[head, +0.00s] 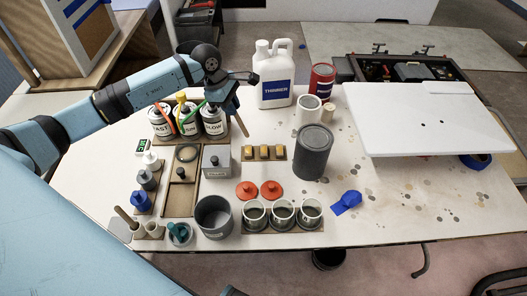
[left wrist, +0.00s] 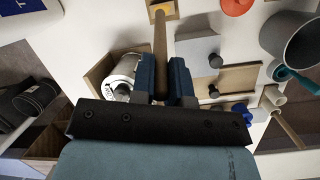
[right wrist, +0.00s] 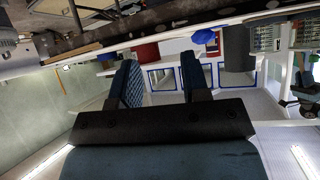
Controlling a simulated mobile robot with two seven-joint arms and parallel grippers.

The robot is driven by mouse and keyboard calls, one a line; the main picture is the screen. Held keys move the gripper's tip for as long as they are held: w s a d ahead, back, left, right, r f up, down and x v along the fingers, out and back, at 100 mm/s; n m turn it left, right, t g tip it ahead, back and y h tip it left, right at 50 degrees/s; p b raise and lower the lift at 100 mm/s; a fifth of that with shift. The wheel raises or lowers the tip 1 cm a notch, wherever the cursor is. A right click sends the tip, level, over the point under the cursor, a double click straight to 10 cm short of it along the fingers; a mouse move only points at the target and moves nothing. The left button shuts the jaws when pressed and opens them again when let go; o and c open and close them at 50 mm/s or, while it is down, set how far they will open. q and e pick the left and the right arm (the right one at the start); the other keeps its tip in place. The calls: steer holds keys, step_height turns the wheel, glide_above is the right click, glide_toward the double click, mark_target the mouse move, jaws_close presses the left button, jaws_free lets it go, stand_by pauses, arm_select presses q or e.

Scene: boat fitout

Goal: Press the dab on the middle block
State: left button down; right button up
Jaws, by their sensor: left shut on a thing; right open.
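My left gripper (head: 227,100) is shut on a thin wooden stick, the dab (head: 241,125), which points down and right. In the left wrist view the dab (left wrist: 160,48) runs between the fingers (left wrist: 164,80) toward a tan block (left wrist: 164,8) at the top edge. In the head view the middle block (head: 264,152) sits between two like blocks on a small wooden board (head: 264,159). The dab's tip shows above and left of the blocks, apart from them. My right gripper (right wrist: 161,82) is open and empty, away from the blocks.
Labelled cans (head: 214,122) stand behind and left, below my left arm. A grey box (head: 216,161) is left of the blocks, a dark grey cylinder (head: 313,152) right. Orange lids (head: 271,190) and several cups (head: 283,212) lie in front. The table's right front is mostly clear.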

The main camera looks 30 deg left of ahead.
arm_select(q)
steer(key=w+d+r+p, duration=0.1)
steer(key=w+d+p, duration=0.25)
steer(key=p, duration=0.35)
steer(key=s+b+x, duration=0.1)
steer(key=b+x, duration=0.1)
steer(key=x, duration=0.4)
steer(key=shift+s+f, duration=0.25)
steer(key=shift+f, duration=0.25)
steer(key=shift+a, duration=0.1)
steer(key=shift+f+b, duration=0.55)
steer(key=shift+b, duration=0.1)
stand_by(0.5)
steer(key=shift+s+f+b, duration=0.1)
steer(key=shift+f+b, duration=0.1)
steer(key=shift+b, duration=0.15)
stand_by(1.4)
